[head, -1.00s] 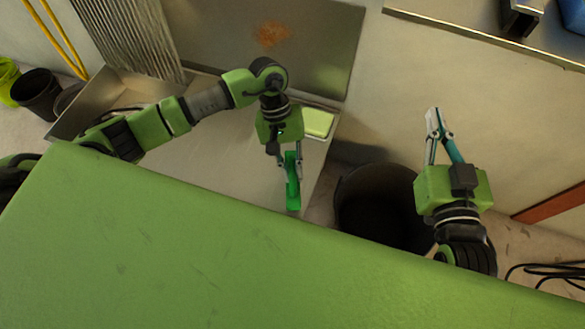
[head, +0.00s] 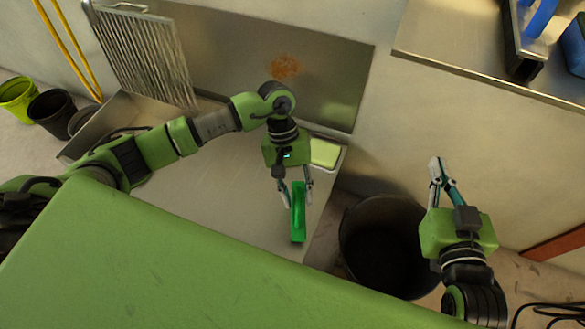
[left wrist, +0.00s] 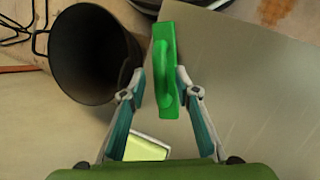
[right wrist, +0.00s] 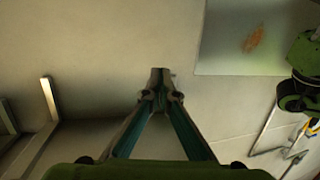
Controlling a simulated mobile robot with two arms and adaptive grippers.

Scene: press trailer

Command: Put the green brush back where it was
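The green brush (head: 298,215) lies over the metal worktop near its right edge, pointing towards me in the head view. It also shows in the left wrist view (left wrist: 164,62), with a raised handle on its left side. My left gripper (head: 295,190) is above its far end, with its fingers spread on either side. In the left wrist view the right finger is against or very close to the brush, and the left finger stands apart from it. My right gripper (head: 437,168) is shut and empty, its fingertips together in the right wrist view (right wrist: 159,82).
A metal worktop (head: 230,190) lies under my left arm, with a pale yellow-green block (head: 325,153) in a holder at its right edge. A black bin (head: 385,235) stands right of it. A metal shelf (head: 450,45) is at the upper right.

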